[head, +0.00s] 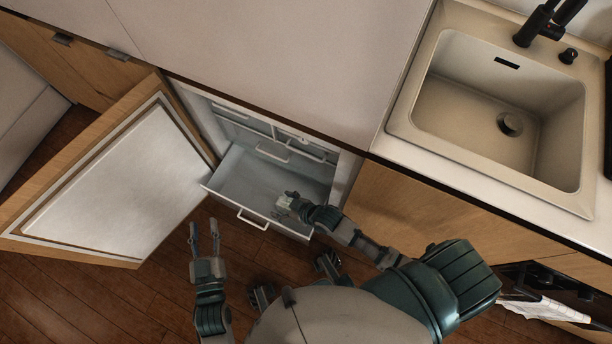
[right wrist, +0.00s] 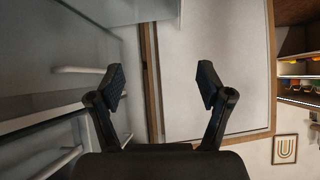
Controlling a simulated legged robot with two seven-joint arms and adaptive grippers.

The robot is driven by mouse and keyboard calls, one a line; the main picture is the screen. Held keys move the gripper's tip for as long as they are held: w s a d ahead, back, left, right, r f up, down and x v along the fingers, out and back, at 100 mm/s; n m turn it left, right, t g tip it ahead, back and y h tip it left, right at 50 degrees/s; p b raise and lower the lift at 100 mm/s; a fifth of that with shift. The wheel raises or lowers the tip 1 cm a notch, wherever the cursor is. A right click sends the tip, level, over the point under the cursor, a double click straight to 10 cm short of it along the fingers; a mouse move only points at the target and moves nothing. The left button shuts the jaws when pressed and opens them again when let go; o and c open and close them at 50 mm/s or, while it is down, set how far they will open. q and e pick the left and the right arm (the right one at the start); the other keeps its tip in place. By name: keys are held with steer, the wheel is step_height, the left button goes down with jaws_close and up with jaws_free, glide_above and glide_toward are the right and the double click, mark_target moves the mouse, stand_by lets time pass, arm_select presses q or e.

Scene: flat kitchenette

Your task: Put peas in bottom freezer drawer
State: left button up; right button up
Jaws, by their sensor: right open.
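The bottom freezer drawer (head: 240,172) is pulled out, with its white handle (head: 253,219) at the front. A small pale greenish-white item (head: 284,202), possibly the peas, shows at my right gripper, over the right part of the drawer; I cannot tell whether it rests on the drawer floor. My right gripper (head: 287,208) is open. In the right wrist view its two fingers (right wrist: 161,85) stand apart with nothing visible between them. My left gripper (head: 204,238) is open and empty, in front of the drawer above the floor.
The freezer door (head: 120,185) stands wide open on the left. Closed upper drawers (head: 265,135) sit behind the open one. A countertop (head: 270,55) runs above, with a sink (head: 500,110) at the right. Wooden floor (head: 90,300) is clear at front left.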

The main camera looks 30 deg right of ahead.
steer(key=s+d+r+m+t, duration=0.1)
steer(key=d+r+t, duration=0.1)
steer(key=r, duration=0.6)
steer(key=s+d+r+m+t+h, duration=0.1)
steer(key=s+d+r+t, duration=0.1)
steer(key=r, duration=0.6)
steer(key=s+d+r+m+t, duration=0.1)
steer(key=d+r+m+t, duration=0.1)
steer(key=r+t, duration=0.2)
steer(key=shift+s+d+r+h, duration=0.15)
steer(key=shift+d+r+h, duration=0.15)
steer(key=shift+r, duration=1.6)
arm_select(q)
steer(key=shift+a, duration=0.15)
arm_select(e)
steer(key=shift+a, duration=0.1)
